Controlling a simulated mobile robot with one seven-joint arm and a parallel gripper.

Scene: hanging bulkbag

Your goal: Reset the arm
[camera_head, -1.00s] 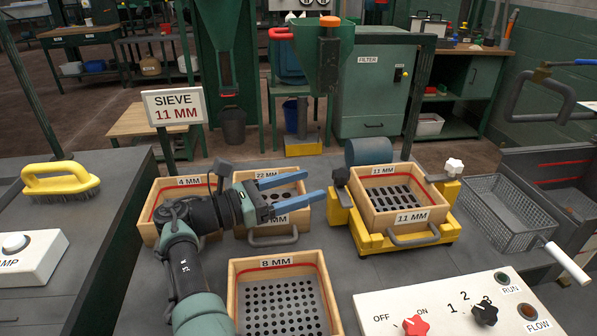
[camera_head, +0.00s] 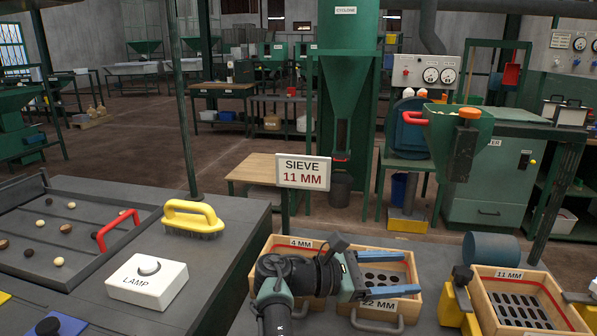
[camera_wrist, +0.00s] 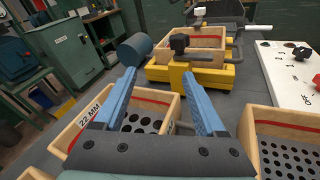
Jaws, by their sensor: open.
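My gripper (camera_head: 386,275) is open and empty, its two blue fingers pointing right, over the 22 mm sieve box (camera_head: 412,312) in the head view. In the wrist view, the gripper (camera_wrist: 163,85) shows both fingers spread wide with nothing between them. The 22 mm box (camera_wrist: 93,114) lies below the left finger. A 4 mm sieve box (camera_head: 299,241) is partly hidden behind my arm. The 11 mm sieve box (camera_head: 508,272) sits in a yellow clamp frame (camera_head: 452,306) to the right; the wrist view shows it ahead of the fingers (camera_wrist: 197,58).
A sign (camera_head: 303,172) reads "SIEVE 11 MM". On the left bench stand a yellow brush (camera_head: 192,214), a white lamp switch box (camera_head: 147,281) and a dark tray with a red handle (camera_head: 117,229). A perforated box (camera_wrist: 285,128) lies right of the fingers.

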